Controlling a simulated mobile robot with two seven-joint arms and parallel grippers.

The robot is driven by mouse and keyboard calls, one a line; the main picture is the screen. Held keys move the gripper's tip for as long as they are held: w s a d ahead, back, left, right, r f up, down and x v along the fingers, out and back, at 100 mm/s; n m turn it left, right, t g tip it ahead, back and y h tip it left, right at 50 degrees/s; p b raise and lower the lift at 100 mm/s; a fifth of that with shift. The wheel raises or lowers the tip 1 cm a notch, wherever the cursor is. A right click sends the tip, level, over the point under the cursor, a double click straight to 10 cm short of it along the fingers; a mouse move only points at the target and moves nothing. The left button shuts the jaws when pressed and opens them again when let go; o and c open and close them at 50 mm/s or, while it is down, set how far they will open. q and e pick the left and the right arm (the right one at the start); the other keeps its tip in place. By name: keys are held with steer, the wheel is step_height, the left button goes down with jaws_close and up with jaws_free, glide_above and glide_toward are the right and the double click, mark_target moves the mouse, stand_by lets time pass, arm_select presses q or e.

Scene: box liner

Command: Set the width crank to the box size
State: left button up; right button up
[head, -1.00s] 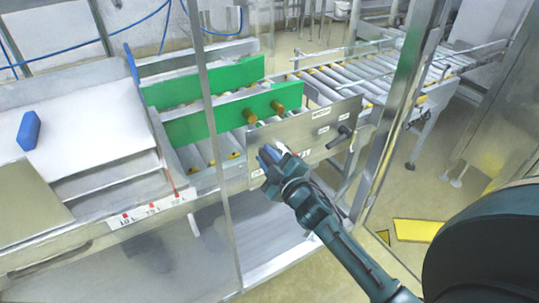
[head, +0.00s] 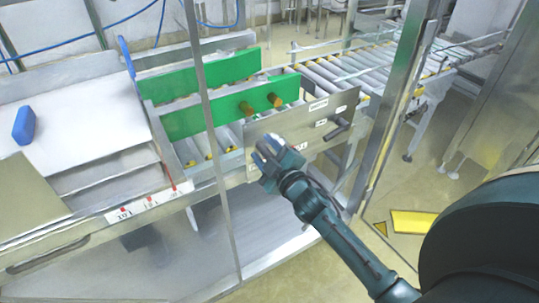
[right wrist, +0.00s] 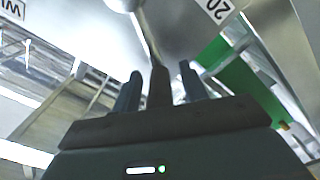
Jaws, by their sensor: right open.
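The width crank (head: 337,129) is a dark handle sticking out of the grey metal panel (head: 288,126) at the roller conveyor's side. Small white labels (head: 318,104) sit on that panel; their text is too small to read in the head view. My right gripper (head: 266,150) is open and empty in front of the panel's left part, left of and below the crank. In the right wrist view its fingers (right wrist: 160,80) point at metal surfaces, with a label starting "WI" (right wrist: 12,8) and a "20" label (right wrist: 216,8) near. My left gripper is out of view.
Two green guide plates (head: 205,118) with brown knobs (head: 274,100) stand over the rollers. A clear guard with a metal post (head: 213,130) stands left of my right arm. A size scale (head: 145,205) with red marks and a blue block (head: 25,125) are at left.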

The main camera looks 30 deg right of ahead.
steer(key=s+d, duration=0.1)
steer(key=s, duration=1.2)
steer(key=shift+s+f, duration=0.1)
steer(key=shift+s, duration=0.05)
